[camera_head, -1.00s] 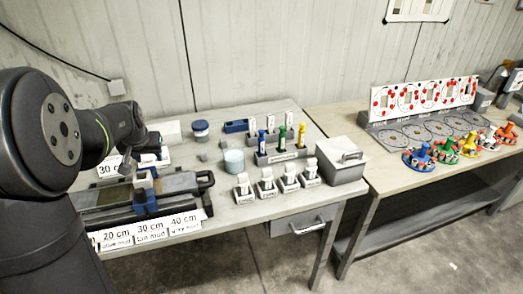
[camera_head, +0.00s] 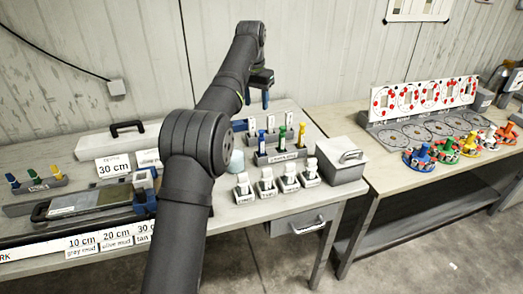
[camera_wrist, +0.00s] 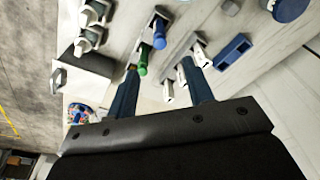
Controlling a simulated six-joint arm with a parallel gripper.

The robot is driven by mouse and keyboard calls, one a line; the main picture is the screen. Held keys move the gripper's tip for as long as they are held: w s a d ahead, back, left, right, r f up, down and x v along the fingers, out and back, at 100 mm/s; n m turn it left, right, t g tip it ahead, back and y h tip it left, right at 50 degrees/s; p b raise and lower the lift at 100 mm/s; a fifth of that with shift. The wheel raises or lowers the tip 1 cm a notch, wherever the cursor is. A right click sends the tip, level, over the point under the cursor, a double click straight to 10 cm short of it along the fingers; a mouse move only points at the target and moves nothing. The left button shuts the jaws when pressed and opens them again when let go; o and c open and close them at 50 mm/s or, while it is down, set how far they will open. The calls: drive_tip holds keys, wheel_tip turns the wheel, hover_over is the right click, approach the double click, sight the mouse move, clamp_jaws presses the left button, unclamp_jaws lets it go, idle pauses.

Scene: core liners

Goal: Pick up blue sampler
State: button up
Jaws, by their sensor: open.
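A blue upright tool, likely the blue sampler (camera_head: 261,141), stands in a small rack (camera_head: 278,157) with a green one (camera_head: 282,138) and a yellow one (camera_head: 301,134). In the wrist view the blue one (camera_wrist: 159,36) stands beside the green one (camera_wrist: 143,58), and the yellow one is mostly hidden by a finger. My gripper (camera_head: 257,99) is open and empty, above and behind the rack in the head view. In the wrist view its fingers (camera_wrist: 161,72) are spread apart, and the blue tool lies beyond their tips, not between them.
A second rack with blue, green and yellow handles (camera_head: 33,173) is at the far left. White-topped holders (camera_head: 266,183) stand in front of the rack, and a grey box (camera_head: 341,160) is to its right. In the wrist view, white pieces (camera_wrist: 167,88) and a blue block (camera_wrist: 232,50) are close by.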

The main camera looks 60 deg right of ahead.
sight(261, 133)
drive_tip(key=shift+s+d+f, duration=0.1)
drive_tip(key=shift+d+f, duration=0.4)
drive_tip(key=shift+f, duration=2.35)
drive_tip(key=shift+s+d+f, duration=0.1)
drive_tip(key=shift+d+f, duration=0.4)
drive_tip(key=shift+f, duration=2.4)
drive_tip(key=shift+d+f, duration=0.5)
drive_tip(key=shift+f, duration=2.35)
clamp_jaws()
